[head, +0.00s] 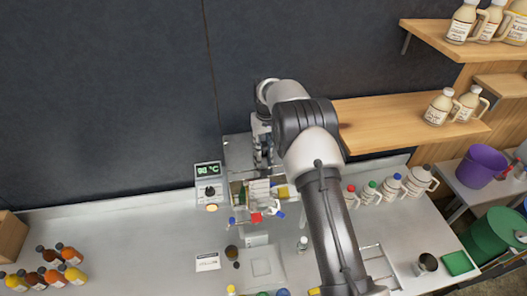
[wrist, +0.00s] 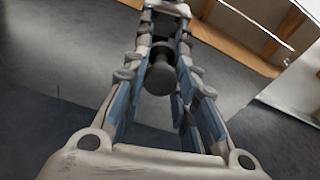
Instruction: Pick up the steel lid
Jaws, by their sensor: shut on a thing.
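My gripper (wrist: 163,62) is shut on a dark round knob (wrist: 160,76), which shows between its fingers in the wrist view. A smooth grey metal sheet (wrist: 70,35) spreads behind the fingers; it looks like the steel lid. In the head view my gripper (head: 262,135) is at the back of the counter, partly hidden by my arm. A grey steel plate (head: 238,151) shows beside it, above the evaporator pan (head: 238,192). I cannot tell whether the plate touches the pan.
A temperature display box (head: 208,184) stands just left of the pan. Jugs with coloured caps (head: 392,184) stand to the right, below a wooden shelf (head: 390,122). Small syrup bottles (head: 60,262) stand at the far left. The counter between them and the display is clear.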

